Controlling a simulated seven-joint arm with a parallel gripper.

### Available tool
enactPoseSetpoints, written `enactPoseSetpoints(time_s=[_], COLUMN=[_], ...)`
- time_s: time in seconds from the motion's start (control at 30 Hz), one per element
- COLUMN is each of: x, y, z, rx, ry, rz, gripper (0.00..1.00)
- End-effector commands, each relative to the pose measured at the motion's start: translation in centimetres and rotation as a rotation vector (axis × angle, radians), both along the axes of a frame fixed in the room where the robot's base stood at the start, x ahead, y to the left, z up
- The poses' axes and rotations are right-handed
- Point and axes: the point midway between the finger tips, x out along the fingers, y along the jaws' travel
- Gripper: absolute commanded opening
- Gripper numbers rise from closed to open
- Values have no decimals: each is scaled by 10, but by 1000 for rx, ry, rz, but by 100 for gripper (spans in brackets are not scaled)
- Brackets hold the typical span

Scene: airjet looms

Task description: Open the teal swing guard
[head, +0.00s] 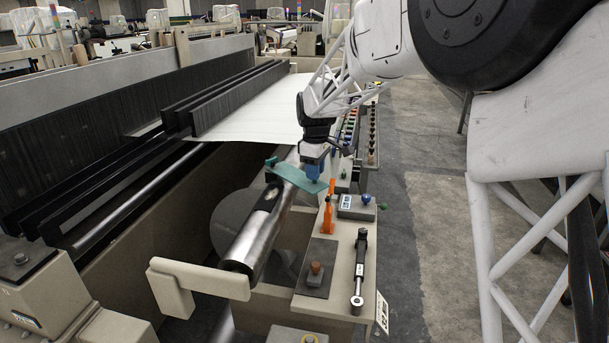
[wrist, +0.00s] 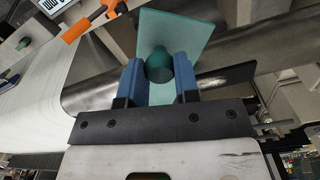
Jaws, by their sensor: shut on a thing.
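The teal swing guard (head: 298,178) is a flat translucent plate above the steel roller in the head view. In the wrist view its plate (wrist: 185,30) stands behind a darker teal knob (wrist: 159,66). My gripper (wrist: 160,75) has blue fingers shut on that knob, one finger on each side. In the head view my gripper (head: 313,168) is at the plate's right part, and the fingers hide the knob. The steel roller (head: 250,235) runs below the plate.
An orange-handled tool (head: 328,208) stands just right of the guard. A small grey box (head: 356,207) with coloured knobs and a black-and-silver wrench (head: 360,270) lie on the beige ledge. White cloth (head: 250,110) lies behind. The floor aisle at right is clear.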

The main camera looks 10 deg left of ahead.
Motion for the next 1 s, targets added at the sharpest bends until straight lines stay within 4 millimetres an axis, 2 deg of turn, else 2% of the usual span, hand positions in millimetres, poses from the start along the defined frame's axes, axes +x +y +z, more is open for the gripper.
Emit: enactPoseSetpoints(time_s=[0.2, 0.4, 0.9, 0.93, 1.0], x=[24, 35, 39, 39, 39], y=[-7, -10, -10, -10, -10], z=[1, 0, 1, 1, 1], rx=[2, 1, 2, 2, 2], ry=[-2, -1, -2, -2, -2], rz=[145, 223, 251, 251, 251], gripper=[0, 0, 0, 31, 41])
